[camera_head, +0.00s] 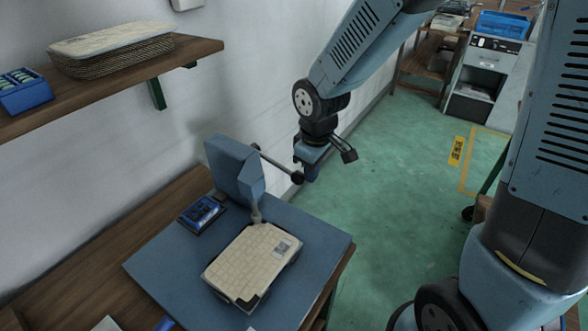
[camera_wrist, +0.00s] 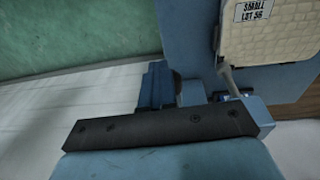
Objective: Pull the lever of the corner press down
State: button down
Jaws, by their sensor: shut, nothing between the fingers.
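The corner press (camera_head: 234,168) is a blue block on a blue base plate at the corner of the wooden bench. Its lever (camera_head: 275,164) is a thin dark rod reaching out to the right, with a black knob (camera_head: 297,178) at its end. My gripper (camera_head: 311,174) is shut and empty, pointing down just right of the knob; I cannot tell whether they touch. In the wrist view my shut blue fingers (camera_wrist: 155,86) stand beside a dark shape that may be the knob. A cream quilted panel (camera_head: 252,262) lies under the press rod; its label shows in the wrist view (camera_wrist: 262,35).
A small blue box (camera_head: 202,214) sits left of the press. Green floor (camera_head: 400,200) right of the bench is open. A cabinet (camera_head: 484,80) stands at the back.

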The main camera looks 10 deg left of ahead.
jog(key=shift+s+a+f, duration=0.25)
jog(key=shift+s+f, duration=0.1)
jog(key=shift+f, duration=0.1)
jog(key=s+d+r, duration=0.4)
jog(key=d+r, duration=0.3)
jog(key=r, duration=0.3)
jog(key=shift+s+d+r, duration=0.15)
jog(key=shift+s+d, duration=0.05)
jog(key=shift+d, duration=0.1)
jog(key=s+d+r+m+t, duration=0.2)
jog(key=d+r+m, duration=0.4)
jog(key=d, duration=0.2)
jog(key=s+d+r+m+t, duration=0.2)
jog(key=d+r+m, duration=0.4)
jog(key=d, duration=0.3)
jog(key=shift+s+d+r+h, duration=0.2)
jog(key=shift+s+r+h, duration=0.05)
jog(key=shift+s+h, duration=0.05)
jog(key=shift+a, duration=0.1)
